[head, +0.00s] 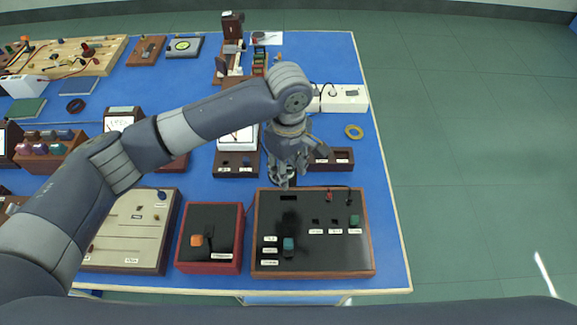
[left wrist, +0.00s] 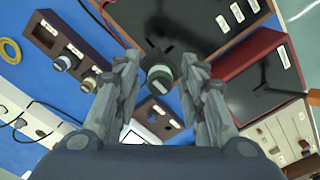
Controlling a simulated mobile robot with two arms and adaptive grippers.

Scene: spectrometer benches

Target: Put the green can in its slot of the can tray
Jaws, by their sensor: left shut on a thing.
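My left gripper (head: 284,180) is over the blue table, just behind the black panel. In the left wrist view its fingers (left wrist: 159,68) are shut on the green can (left wrist: 158,76), a short cylinder with a pale top and green band. In the head view the gripper hides the can. A brown tray (head: 330,157) with labelled places lies behind and right of the gripper. My right gripper is not in view.
The black panel (head: 330,256) with switches stands in front of the gripper. A red-framed box (head: 212,252) is left of it. Another brown holder (head: 238,171) is left of the gripper. A yellow ring (head: 354,131) lies right on bare blue table.

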